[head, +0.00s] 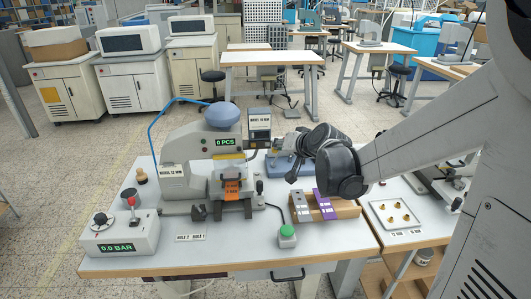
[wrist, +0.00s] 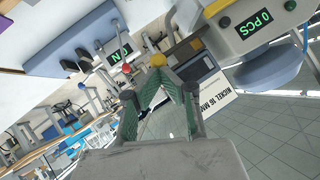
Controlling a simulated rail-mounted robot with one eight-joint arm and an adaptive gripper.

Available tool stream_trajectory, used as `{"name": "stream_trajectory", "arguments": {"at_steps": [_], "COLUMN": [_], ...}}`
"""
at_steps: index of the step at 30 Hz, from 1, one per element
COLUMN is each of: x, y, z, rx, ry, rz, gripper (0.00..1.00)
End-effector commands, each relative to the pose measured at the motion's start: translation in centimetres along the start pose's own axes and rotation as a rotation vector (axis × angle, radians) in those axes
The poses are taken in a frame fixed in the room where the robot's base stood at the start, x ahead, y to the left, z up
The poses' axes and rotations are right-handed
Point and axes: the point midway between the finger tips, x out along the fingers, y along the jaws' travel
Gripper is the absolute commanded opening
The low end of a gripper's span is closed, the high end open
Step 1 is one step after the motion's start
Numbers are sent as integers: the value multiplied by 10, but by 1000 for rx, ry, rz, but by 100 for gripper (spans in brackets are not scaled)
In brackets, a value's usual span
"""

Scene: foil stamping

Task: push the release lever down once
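The stamping press (head: 200,150) stands left of my gripper, with a "0 PCS" display. It also fills the upper right of the wrist view (wrist: 235,30). A lever with a dark knob (head: 259,187) stands at its right side. A red-knobbed lever (head: 132,202) rises from the "0.0 BAR" box at the front left. In the wrist view a yellow ball knob (wrist: 157,60) shows just beyond my fingertips; I cannot tell which of these is the release lever. My gripper (head: 284,163) is right of the press above the table. Its fingers are apart and empty (wrist: 146,82).
A blue-based device (head: 282,168) with a small display stands behind my gripper. A wooden block with grey and purple strips (head: 330,207) lies below it. A green button (head: 287,232) is at the front. A tray (head: 376,216) with gold pieces lies right.

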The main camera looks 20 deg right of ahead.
Motion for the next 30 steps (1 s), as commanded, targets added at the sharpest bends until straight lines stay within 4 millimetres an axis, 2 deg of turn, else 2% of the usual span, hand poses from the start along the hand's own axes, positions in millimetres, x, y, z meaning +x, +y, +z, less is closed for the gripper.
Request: {"name": "stream_trajectory", "arguments": {"at_steps": [2,22,30], "x": [4,-6,-6], "y": [0,-9,-9], "z": [8,-8,-8], "rx": [-16,-16,-16], "ry": [41,36,36], "rz": [-19,-18,-18], "gripper": [0,0,0]}}
